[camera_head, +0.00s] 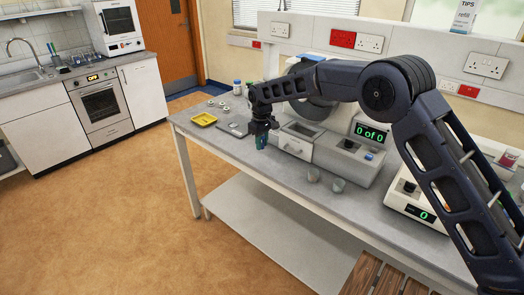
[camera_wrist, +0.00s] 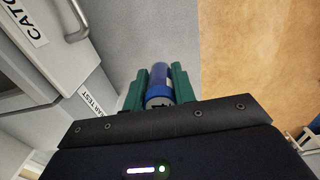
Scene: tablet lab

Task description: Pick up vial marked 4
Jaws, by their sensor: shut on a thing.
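My gripper (camera_head: 262,140) hangs over the front edge of the grey lab bench, in front of a machine with a drawer. In the wrist view its green fingers (camera_wrist: 160,90) are shut on a blue vial (camera_wrist: 160,78). The near end of the vial is pale with a dark mark that I cannot read clearly. The vial lies between the two fingers. In the head view the vial cannot be told apart from the fingers.
On the bench (camera_head: 222,150) are a yellow tray (camera_head: 203,119), small vials at the back left, two small grey cups (camera_head: 325,181) and a machine (camera_head: 345,158) showing "0 of 0". A scale (camera_head: 420,207) stands at right. Floor at left is clear.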

